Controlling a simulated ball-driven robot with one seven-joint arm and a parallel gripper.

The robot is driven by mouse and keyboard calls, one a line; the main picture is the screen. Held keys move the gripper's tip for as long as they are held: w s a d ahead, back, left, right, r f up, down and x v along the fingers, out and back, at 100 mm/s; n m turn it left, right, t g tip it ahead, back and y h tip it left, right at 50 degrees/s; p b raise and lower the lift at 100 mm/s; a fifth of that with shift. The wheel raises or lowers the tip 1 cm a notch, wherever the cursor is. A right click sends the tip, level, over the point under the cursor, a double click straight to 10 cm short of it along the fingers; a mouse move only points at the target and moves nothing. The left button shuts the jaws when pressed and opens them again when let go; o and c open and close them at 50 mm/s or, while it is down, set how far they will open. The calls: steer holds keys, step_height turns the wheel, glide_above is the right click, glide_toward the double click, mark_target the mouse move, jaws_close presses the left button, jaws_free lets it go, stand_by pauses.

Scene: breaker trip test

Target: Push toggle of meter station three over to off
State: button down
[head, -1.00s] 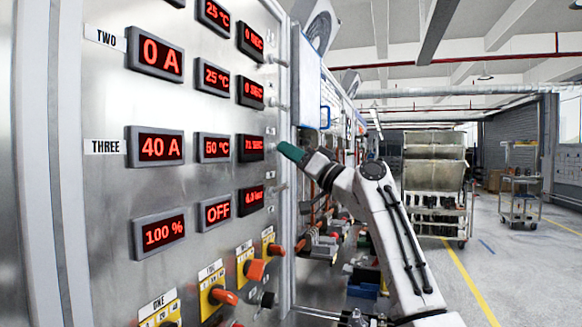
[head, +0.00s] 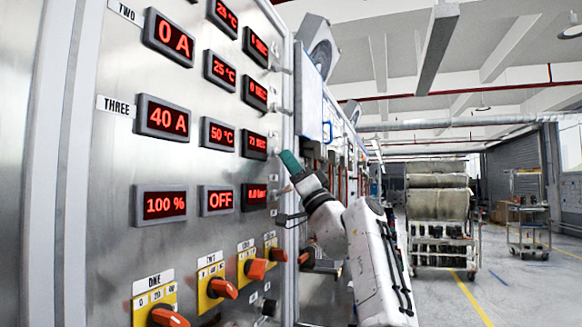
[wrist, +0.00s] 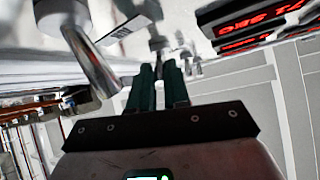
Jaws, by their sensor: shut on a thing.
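The metal panel has a row labelled THREE (head: 117,105), with red displays reading 40 A (head: 166,121), 50 °C (head: 217,135) and a blurred seconds value (head: 254,145). The toggle of station three (wrist: 157,42) is a small metal lever by the panel's right edge, right of the seconds display. My gripper (head: 288,158) has green fingers and reaches this edge from the right. In the wrist view its fingers (wrist: 160,72) are close together around the toggle's end, which they partly hide. The toggle's exact tilt cannot be told.
A larger metal rod (wrist: 92,62) stands close beside the fingers in the wrist view. Orange rotary knobs (head: 222,288) on yellow plates stick out low on the panel. A shelf cart (head: 438,215) stands on the floor behind right.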

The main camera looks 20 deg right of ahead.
steer(key=c, duration=1.1)
jaws_free()
